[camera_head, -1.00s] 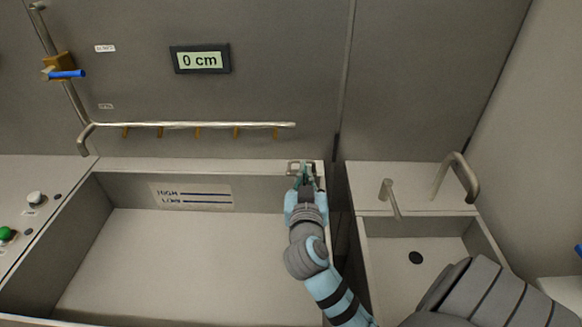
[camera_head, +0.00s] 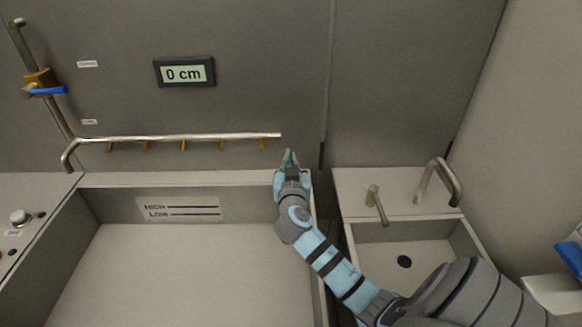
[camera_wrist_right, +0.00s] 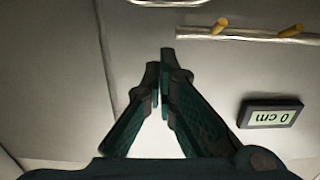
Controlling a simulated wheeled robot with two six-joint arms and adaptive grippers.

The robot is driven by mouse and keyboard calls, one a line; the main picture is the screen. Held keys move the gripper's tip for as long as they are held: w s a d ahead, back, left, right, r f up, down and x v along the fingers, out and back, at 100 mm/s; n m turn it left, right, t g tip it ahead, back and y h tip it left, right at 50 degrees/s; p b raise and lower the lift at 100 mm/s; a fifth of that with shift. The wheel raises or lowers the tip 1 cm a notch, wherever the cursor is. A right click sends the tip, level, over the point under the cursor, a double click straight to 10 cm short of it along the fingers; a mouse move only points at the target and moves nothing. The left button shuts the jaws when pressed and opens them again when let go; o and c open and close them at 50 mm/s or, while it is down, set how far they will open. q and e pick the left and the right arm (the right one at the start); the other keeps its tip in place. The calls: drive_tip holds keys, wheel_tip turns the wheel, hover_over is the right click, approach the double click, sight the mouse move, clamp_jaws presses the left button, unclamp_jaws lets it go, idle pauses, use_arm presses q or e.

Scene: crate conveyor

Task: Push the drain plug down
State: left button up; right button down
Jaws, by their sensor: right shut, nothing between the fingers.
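My right gripper (camera_head: 289,156) is at the back right corner of the large basin (camera_head: 195,181), its fingers shut and empty, pointing at the grey back wall. In the right wrist view the dark green fingers (camera_wrist_right: 160,62) meet at their tips. A bent metal loop (camera_wrist_right: 168,3), likely the drain plug's handle, shows cut off at the top edge of that upside-down view, apart from the fingertips. In the head view my gripper and wrist hide that spot, so the plug's height cannot be told. My left gripper is not in view.
A metal pipe with several brass nozzles (camera_head: 183,138) runs along the wall left of my gripper. A display (camera_head: 185,72) reads 0 cm. A small sink (camera_head: 375,270) with a tap (camera_head: 440,180) and a lever (camera_head: 376,205) lies to the right.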

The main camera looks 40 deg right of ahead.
drive_tip(key=shift+w+f, duration=0.15)
drive_tip(key=shift+f, duration=1.3)
drive_tip(key=shift+b, duration=0.3)
wheel_tip(320, 180, down, 5)
drive_tip(key=b, duration=0.5)
wheel_tip(320, 180, up, 5)
drive_tip(key=p, duration=0.4)
drive_tip(key=b+v, duration=0.1)
drive_tip(key=v, duration=1)
drive_tip(key=shift+f, duration=0.3)
drive_tip(key=shift+r, duration=0.1)
